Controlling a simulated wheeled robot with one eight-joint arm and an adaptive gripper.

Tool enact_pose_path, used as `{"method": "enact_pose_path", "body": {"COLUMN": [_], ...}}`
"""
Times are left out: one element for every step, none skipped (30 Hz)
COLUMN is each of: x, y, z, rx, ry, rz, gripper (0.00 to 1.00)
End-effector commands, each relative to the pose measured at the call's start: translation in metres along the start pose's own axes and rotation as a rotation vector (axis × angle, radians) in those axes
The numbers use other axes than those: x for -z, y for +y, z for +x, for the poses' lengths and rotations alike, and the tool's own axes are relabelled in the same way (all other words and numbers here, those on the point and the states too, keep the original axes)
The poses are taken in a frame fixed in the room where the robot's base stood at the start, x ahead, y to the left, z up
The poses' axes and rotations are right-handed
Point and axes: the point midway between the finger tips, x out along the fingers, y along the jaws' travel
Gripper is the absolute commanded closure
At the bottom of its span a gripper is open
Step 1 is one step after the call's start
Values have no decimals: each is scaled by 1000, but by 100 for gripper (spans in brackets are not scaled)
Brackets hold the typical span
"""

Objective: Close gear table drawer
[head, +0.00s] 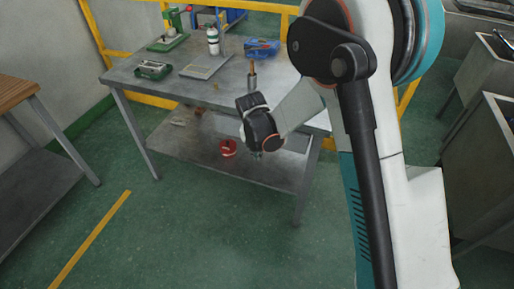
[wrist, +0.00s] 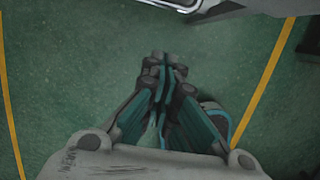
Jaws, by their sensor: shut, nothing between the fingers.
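My gripper (wrist: 165,65) is shut and empty in the wrist view, with its fingers together above the green floor. In the head view, the end of my arm is in front of a grey metal table, and the fingers are mostly hidden. The grey table (head: 125,78) has a flat top and a lower shelf (head: 190,152). I cannot make out a drawer on it, and my arm hides part of its front. A bright metal edge (wrist: 178,6) shows at the top of the wrist view. I cannot tell what it belongs to.
A green device (head: 153,69), a grey plate (head: 205,66) and a blue box (head: 262,47) are on the table. A red bowl (head: 228,148) is on the shelf. A wooden-topped table (head: 14,92) stands left, grey cabinets (head: 480,150) right. The floor between the tables is clear.

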Motion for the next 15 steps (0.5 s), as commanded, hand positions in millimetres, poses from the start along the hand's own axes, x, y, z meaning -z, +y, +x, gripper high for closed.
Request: {"method": "enact_pose_path", "body": {"x": [-5, -10, -15, -19, -22, -26, -28, -30, -32, -34, -35, -36, -36, -36, -36], "y": [0, 0, 0, 0, 0, 0, 0, 0, 0, 0, 0, 0, 0, 0, 0], "z": [9, 10, 12, 14, 15, 16, 17, 18, 18, 19, 19, 19, 19, 19, 18], "rx": [0, 0, 0, 0, 0, 0, 0, 0, 0, 0, 0, 0, 0, 0, 0], "ry": [-1, 0, 0, 0, 0, 0, 0, 0, 0, 0, 0, 0, 0, 0, 0], "rz": [2, 1, 1, 1, 1, 1, 1, 1, 0, 0, -1, -1, -1, -1, -1], "gripper": [100, 100, 100, 100, 100, 100, 100, 100, 100, 100, 100, 100, 100, 100, 100]}}
